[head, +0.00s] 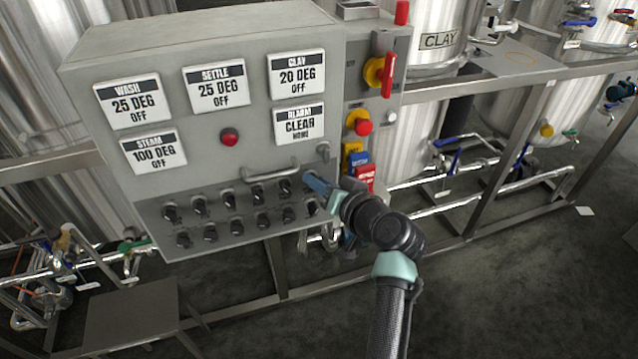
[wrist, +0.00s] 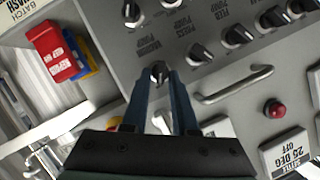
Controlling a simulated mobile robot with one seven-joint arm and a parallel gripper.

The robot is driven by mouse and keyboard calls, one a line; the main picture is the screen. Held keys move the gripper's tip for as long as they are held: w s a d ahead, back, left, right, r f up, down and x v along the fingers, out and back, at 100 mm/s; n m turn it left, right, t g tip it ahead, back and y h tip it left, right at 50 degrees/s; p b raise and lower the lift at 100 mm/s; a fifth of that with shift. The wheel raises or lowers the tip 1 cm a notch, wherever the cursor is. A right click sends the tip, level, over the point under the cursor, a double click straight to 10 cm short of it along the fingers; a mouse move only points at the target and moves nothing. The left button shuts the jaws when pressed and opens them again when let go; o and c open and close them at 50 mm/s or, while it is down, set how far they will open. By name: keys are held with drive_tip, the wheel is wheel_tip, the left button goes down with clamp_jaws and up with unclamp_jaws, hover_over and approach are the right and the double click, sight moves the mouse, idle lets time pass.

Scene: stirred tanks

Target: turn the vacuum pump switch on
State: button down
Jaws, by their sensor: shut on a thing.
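The vacuum pump switch (wrist: 158,72) is a small dark rotary knob on the grey control panel (head: 225,165). Its label, upside down in the wrist view, is beside it and seems to read vacuum pump. My gripper (wrist: 160,84) has its two blue fingers shut on this knob, one on each side. In the head view my gripper (head: 311,181) reaches the right end of the upper knob row, and its fingers hide the switch. Which position the knob points to cannot be told.
Several similar black knobs (head: 257,193) stand close by in two rows. A metal handle bar (head: 272,174) runs just above them. A red tag and a blue tag (head: 359,160) hang at the panel's right. Steel tanks and pipes stand behind.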

idle(0.3)
drive_tip(key=c, duration=0.9)
unclamp_jaws()
drive_tip(key=v, duration=1.3)
drive_tip(key=shift+f, duration=0.1)
